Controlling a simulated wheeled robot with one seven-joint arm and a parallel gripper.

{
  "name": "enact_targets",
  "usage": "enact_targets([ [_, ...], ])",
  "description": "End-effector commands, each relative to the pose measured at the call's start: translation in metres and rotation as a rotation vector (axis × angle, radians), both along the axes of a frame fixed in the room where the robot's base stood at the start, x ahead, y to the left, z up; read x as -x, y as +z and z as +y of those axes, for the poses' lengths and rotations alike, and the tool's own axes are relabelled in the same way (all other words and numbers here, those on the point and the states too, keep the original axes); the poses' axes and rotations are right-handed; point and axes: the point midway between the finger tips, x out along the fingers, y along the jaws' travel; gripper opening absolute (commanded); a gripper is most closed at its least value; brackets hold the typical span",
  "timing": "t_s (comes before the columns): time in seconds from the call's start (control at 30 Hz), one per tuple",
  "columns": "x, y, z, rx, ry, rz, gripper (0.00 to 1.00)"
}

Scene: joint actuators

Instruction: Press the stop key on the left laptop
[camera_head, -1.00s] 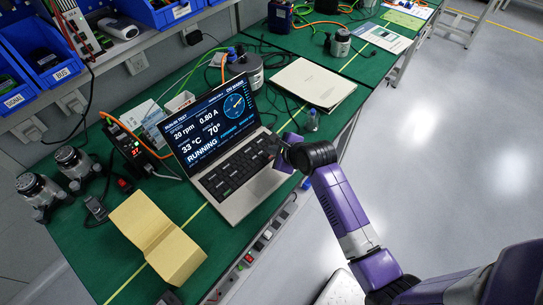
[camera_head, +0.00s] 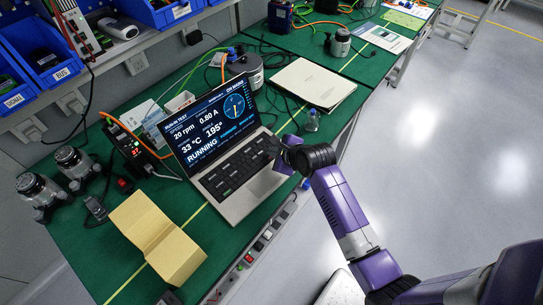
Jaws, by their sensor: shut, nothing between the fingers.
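The open laptop (camera_head: 238,205) stands on the green bench. Its screen (camera_head: 211,126) reads RUNNING, 20 rpm, 0.80 A, 33 °C and 195°, with a round dial at the upper right. Its black keyboard (camera_head: 232,172) faces me, and the stop key cannot be made out at this size. My gripper (camera_head: 277,152) is at the right end of the keyboard, over or against the keys there. Its dark fingertips cover that corner, and I cannot tell whether they touch a key. It is shut and empty.
A folded tan card (camera_head: 160,235) lies left of the laptop. Motors (camera_head: 42,192) stand at the left. A power strip (camera_head: 255,252) runs along the bench's front edge. Open floor lies right.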

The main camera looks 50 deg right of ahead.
Motion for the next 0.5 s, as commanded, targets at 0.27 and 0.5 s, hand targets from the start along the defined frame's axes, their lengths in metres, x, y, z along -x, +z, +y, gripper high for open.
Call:
enact_targets([
  [0.27,-0.0001,-0.0018,-0.0001,0.000,0.000,0.000,0.00],
  [0.5,-0.0001,-0.0043,0.0000,0.001,-0.001,-0.001,0.00],
])
